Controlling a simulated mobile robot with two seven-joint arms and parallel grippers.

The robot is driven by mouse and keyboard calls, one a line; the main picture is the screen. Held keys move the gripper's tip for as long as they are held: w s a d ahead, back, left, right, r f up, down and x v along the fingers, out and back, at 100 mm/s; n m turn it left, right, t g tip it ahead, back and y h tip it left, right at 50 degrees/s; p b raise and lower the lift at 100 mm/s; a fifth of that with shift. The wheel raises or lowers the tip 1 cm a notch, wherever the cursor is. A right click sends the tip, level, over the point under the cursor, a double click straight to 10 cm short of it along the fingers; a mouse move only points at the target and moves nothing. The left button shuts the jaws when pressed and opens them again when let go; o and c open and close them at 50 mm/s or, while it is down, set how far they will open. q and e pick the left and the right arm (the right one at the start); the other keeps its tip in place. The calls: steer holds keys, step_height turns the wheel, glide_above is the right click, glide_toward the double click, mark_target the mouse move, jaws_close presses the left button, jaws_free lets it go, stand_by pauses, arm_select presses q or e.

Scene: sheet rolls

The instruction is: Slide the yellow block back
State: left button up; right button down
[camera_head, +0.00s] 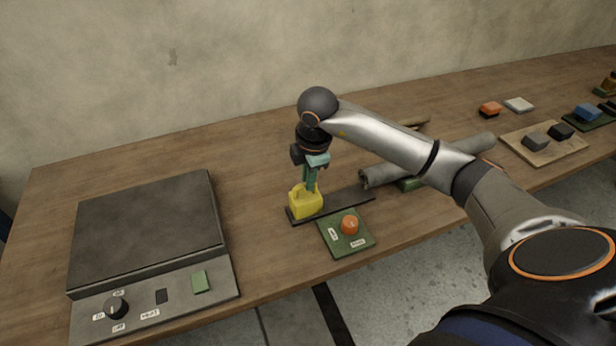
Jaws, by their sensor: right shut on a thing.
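The yellow block (305,203) sits at the left end of a dark, narrow track (346,199) on the wooden table. My right gripper (310,187) reaches down from above, its green fingers shut on the top of the yellow block. The fingertips are partly hidden by the block. My left gripper is not in view.
A green panel with an orange knob (349,224) lies just in front of the track. A grey roll (425,160) lies to its right, partly behind my right arm. A large grey plate device (147,232) with a dial stands at left. Small blocks and boards (543,141) lie at far right.

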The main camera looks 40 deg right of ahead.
steer(key=shift+a, duration=0.25)
steer(key=c, duration=0.9)
jaws_free()
steer(key=r, duration=0.4)
steer(key=s+r, duration=0.1)
steer(key=r, duration=0.3)
steer(key=s+r, duration=0.1)
steer(key=r, duration=0.3)
steer(key=shift+s+a+r, duration=0.15)
steer(key=shift+a, duration=0.1)
